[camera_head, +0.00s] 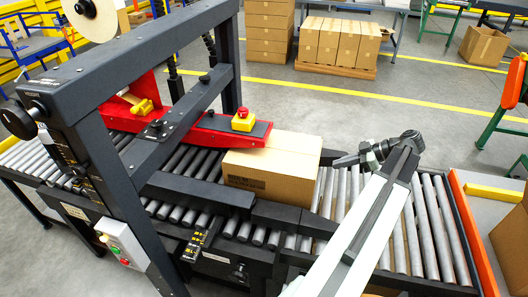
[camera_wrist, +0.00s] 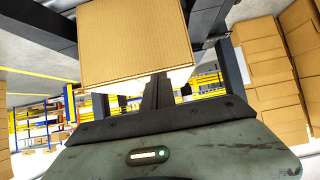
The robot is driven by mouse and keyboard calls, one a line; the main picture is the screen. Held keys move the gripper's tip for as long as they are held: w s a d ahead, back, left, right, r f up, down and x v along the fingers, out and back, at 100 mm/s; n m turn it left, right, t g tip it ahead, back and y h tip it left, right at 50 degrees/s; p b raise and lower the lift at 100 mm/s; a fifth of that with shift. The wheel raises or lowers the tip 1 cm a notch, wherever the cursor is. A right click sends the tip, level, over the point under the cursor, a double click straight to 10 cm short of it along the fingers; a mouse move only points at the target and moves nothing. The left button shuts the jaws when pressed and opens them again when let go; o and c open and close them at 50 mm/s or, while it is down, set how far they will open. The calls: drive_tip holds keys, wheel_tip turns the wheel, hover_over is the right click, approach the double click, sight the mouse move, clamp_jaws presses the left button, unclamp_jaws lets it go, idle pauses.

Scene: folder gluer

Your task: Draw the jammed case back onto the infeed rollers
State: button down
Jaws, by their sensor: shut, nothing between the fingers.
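The brown cardboard case (camera_head: 262,172) sits on the rollers at the mouth of the dark machine frame, beside the red arm with a yellow button block. In the wrist view the case (camera_wrist: 137,42) fills the upper middle. My gripper (camera_head: 337,161) is to the right of the case, pointing left at its right side. Its fingers are shut together with nothing between them. In the wrist view the fingertips (camera_wrist: 158,78) reach the lower edge of the case; I cannot tell whether they touch it. The infeed rollers (camera_head: 432,225) to the right are bare.
Dark guide rails (camera_head: 285,215) flank the case. The machine's dark crossbeam and red arm (camera_head: 205,128) stand to the left. An orange rail (camera_head: 473,232) borders the roller bed at right. Grey floor is open behind the rollers.

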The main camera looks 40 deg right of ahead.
approach(263, 157)
drive_tip(key=x, duration=0.3)
drive_tip(key=r+x, duration=0.1)
drive_tip(key=x, duration=0.1)
drive_tip(key=shift+w+a+f, duration=0.1)
drive_tip(key=shift+w, duration=0.35)
drive_tip(key=shift+w+a+f+b, duration=0.1)
drive_tip(key=shift+w+f+b, duration=0.15)
drive_tip(key=shift+f+b, duration=0.5)
drive_tip(key=shift+s, duration=0.15)
